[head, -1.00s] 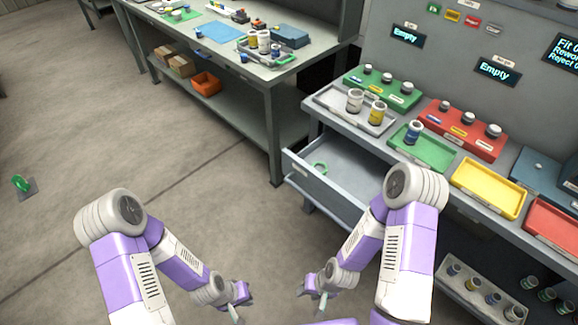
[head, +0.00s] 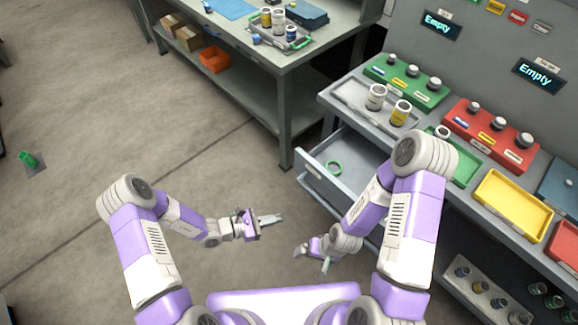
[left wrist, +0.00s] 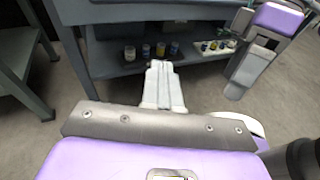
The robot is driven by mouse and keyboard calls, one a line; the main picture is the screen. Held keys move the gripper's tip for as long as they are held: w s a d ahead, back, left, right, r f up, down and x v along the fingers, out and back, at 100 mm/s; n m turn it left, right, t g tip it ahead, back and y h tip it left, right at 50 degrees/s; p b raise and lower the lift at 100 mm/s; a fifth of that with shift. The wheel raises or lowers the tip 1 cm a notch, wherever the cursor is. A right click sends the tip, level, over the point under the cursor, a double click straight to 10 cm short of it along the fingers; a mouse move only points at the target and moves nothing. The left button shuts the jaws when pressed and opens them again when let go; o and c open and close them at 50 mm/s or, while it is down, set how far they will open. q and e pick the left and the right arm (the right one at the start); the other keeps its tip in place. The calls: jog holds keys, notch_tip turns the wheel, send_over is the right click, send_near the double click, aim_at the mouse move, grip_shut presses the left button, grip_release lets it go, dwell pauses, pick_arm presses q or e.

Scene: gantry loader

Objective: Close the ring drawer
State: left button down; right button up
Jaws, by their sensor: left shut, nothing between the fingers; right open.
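The ring drawer (head: 316,172) stands pulled out from the grey workbench at the right in the head view.
The workbench holds a grey tray (head: 349,94) with containers, a green rack (head: 405,82), a red rack (head: 490,135) and a yellow tray (head: 512,203). A second table (head: 286,75) stands behind, with an orange bin (head: 214,60) on its shelf. The floor at left is mostly clear.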

aim_at(296, 164)
pick_arm(q)
jog(key=w+a+r+n+t+y, duration=0.1)
jog(key=w+a+n+t, duration=0.15)
jog(key=w+t, duration=0.2)
jog(key=w+a+r+n+t, duration=0.2)
jog(key=w+n+t, duration=0.1)
jog(key=w, duration=0.2)
jog(key=b+x, duration=0.1)
jog(key=x, duration=0.5)
jog(key=b+x, duration=0.1)
jog(key=x, duration=0.6)
jog(key=shift+d+f, duration=0.25)
jog(key=shift+d, duration=0.15)
